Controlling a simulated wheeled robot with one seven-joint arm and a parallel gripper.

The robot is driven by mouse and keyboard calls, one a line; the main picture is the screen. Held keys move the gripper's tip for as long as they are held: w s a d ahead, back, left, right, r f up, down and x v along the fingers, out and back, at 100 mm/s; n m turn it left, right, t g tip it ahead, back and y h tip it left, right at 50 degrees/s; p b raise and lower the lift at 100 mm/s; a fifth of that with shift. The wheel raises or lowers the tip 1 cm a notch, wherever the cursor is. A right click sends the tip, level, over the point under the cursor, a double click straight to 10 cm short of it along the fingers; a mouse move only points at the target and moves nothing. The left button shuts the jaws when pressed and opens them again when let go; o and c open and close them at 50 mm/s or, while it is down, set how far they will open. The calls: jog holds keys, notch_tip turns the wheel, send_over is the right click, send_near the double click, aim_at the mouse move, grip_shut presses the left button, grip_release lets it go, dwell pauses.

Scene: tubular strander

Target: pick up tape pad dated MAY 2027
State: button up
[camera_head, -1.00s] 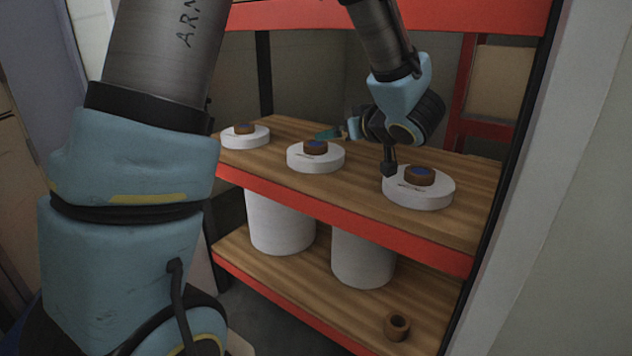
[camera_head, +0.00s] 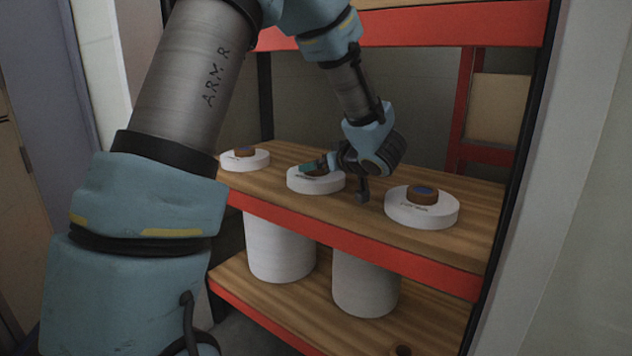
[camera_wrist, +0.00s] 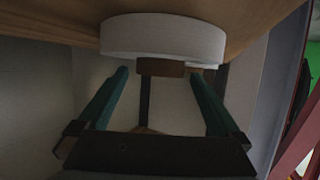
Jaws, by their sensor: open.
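Three white round pads, each with a brown ring-like roll on top, stand in a row on the wooden shelf. They are the left pad (camera_head: 262,160), the middle pad (camera_head: 305,186) and the right pad (camera_head: 432,216). Dark writing shows on them, too small to read, so I cannot tell which says MAY 2027. My gripper (camera_head: 308,167) is at the middle pad's brown roll and partly hides it. In the wrist view, seemingly upside down, the open teal fingers (camera_wrist: 158,75) reach toward a white pad (camera_wrist: 160,37), with its brown roll (camera_wrist: 160,68) between their tips. Contact is unclear.
The shelf's red front edge (camera_head: 350,236) runs below the pads, and a red beam (camera_head: 455,24) crosses above. Two white cylinders (camera_head: 278,245) (camera_head: 365,283) stand on the lower shelf. Black posts bound the rack.

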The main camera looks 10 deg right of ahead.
jog(key=shift+w+a+f, duration=0.1)
jog(key=shift+w+f, duration=0.05)
jog(key=shift+w, duration=0.25)
jog(key=c, duration=1.5)
